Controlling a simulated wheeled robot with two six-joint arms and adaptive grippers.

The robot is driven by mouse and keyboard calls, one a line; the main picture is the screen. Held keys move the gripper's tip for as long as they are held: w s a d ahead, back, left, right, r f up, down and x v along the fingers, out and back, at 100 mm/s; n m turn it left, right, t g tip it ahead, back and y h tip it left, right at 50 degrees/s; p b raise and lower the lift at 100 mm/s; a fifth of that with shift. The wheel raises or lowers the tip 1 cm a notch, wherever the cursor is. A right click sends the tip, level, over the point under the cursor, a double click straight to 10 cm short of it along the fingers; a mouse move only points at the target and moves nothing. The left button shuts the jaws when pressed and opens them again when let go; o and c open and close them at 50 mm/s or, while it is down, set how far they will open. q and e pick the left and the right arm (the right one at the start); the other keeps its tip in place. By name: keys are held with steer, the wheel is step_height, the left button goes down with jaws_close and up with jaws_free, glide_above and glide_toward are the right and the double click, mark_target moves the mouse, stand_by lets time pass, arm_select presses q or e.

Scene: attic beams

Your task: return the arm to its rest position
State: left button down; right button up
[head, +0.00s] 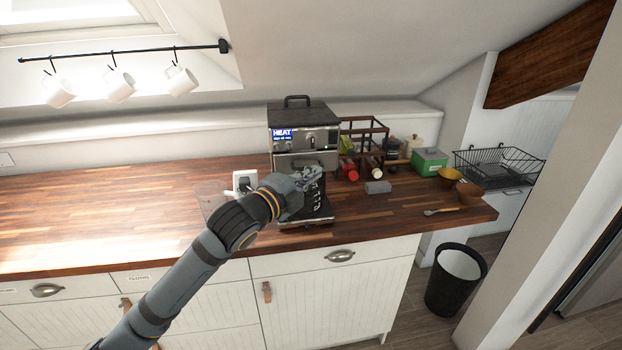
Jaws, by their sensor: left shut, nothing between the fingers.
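My left arm comes in from the lower left and reaches over the wooden counter. My left gripper (312,180) is shut and empty, in front of the coffee machine (305,139). The machine is dark and silver, with a lit blue display reading "HEAT". The gripper and wrist cover part of the machine's lower front; whether they touch it I cannot tell. My right gripper is not in view.
The counter (110,215) is clear at left. Right of the machine are a dark rack (362,128), a grey block (377,187), a green box (430,162), bowls (468,192) and a spoon (440,211). White mugs (120,84) hang above. A black bin (455,280) stands on the floor.

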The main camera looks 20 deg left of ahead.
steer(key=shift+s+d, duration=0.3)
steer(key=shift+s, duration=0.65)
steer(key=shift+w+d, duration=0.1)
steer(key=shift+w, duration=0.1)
